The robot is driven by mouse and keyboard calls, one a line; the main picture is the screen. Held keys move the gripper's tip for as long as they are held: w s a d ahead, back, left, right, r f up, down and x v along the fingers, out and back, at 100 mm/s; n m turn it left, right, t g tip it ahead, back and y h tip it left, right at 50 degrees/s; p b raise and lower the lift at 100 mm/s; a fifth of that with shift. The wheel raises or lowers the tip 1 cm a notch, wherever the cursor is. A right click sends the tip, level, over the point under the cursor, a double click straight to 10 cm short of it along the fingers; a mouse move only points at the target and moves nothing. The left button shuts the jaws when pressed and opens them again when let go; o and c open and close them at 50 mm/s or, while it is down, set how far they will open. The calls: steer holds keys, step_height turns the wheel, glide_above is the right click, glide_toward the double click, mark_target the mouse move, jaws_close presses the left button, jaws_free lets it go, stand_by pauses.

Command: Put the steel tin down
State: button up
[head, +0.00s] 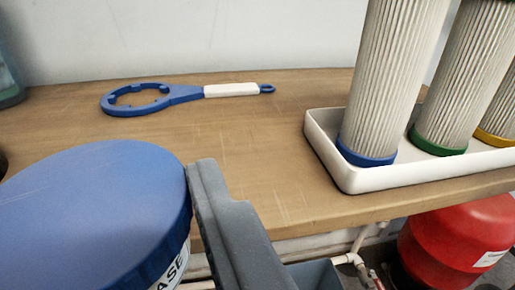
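The tin that I take for the steel tin (95,215) fills the lower left, close to the camera. It has a broad blue lid, and a strip of white label ending in "ASE" shows below the rim. My gripper's grey finger (225,225) lies against the right side of the lid. The other finger is hidden or out of frame, but the tin appears held between them. The tin stands out in front of the wooden bench (235,140) and covers part of its front edge. Its base is out of view.
A blue ring wrench (185,95) with a white grip lies at the bench's back. A white tray (420,178) with pleated filters (392,75) stands on the right. Bare wood lies between them. A red tank (455,240) and pipes are below the bench.

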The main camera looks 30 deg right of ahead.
steer(key=shift+s+d+f, duration=0.15)
steer(key=shift+d, duration=0.1)
steer(key=w+a+b, duration=0.1)
steer(key=w+a, duration=0.1)
steer(key=w, duration=0.3)
steer(key=w+a+f+b, duration=0.1)
steer(key=w, duration=0.3)
steer(key=w+a+b, duration=0.1)
steer(key=w+a, duration=0.1)
steer(key=w, duration=0.3)
steer(key=shift+w+a+f, duration=0.25)
steer(key=shift+w+a, duration=0.1)
steer(key=shift+w+a+f, duration=0.1)
steer(key=shift+w+f, duration=0.05)
steer(key=shift+w, duration=0.05)
steer(key=shift+f+b, duration=0.8)
steer(key=shift+f, duration=0.75)
steer(key=shift+f, duration=0.1)
steer(key=o, duration=1.1)
steer(key=shift+s, duration=0.5)
steer(key=s, duration=0.3)
steer(key=s+p, duration=0.1)
steer(key=s, duration=0.3)
steer(key=s+a+p, duration=0.1)
steer(key=s, duration=0.3)
steer(key=shift+r, duration=0.35)
